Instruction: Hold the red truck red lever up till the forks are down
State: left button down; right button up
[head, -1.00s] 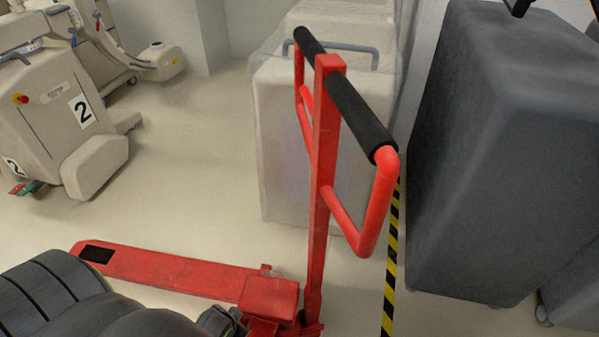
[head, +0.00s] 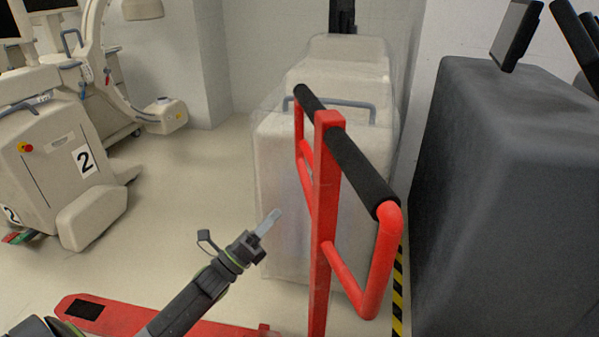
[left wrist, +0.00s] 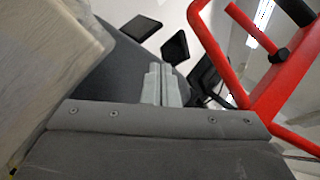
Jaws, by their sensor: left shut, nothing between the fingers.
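The red truck's handle (head: 378,268) is an upright red loop with a black grip (head: 350,160) on a red post (head: 324,220). Its low red fork (head: 120,314) lies to the left, near the floor. My left gripper (head: 268,222) is shut and empty, left of the post and apart from it. In the left wrist view its closed fingers (left wrist: 160,84) point toward the room, with the red handle frame (left wrist: 215,45) at right. A thinner red rod (left wrist: 250,27) with a black joint there may be the lever. I cannot make out the lever in the head view.
A pale covered cart (head: 280,190) stands behind the handle. A dark grey covered cart (head: 490,200) stands close on the right. A beige machine marked 2 (head: 60,150) is at left. Open floor (head: 190,190) lies between.

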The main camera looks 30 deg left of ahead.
pick_arm(q)
notch_tip(320, 180, up, 7)
jog(key=s+d+m+g+h, duration=0.1)
jog(key=m+g+h, duration=0.3)
jog(key=m+h, duration=0.7)
jog(key=s+m, duration=0.1)
jog(key=m, duration=0.2)
jog(key=shift+s+m, duration=0.3)
jog(key=shift+s, duration=0.05)
jog(key=shift+d+r, duration=0.1)
jog(key=shift+r, duration=0.05)
jog(key=p+x, duration=0.3)
jog(key=x, duration=0.7)
jog(key=shift+p, duration=0.35)
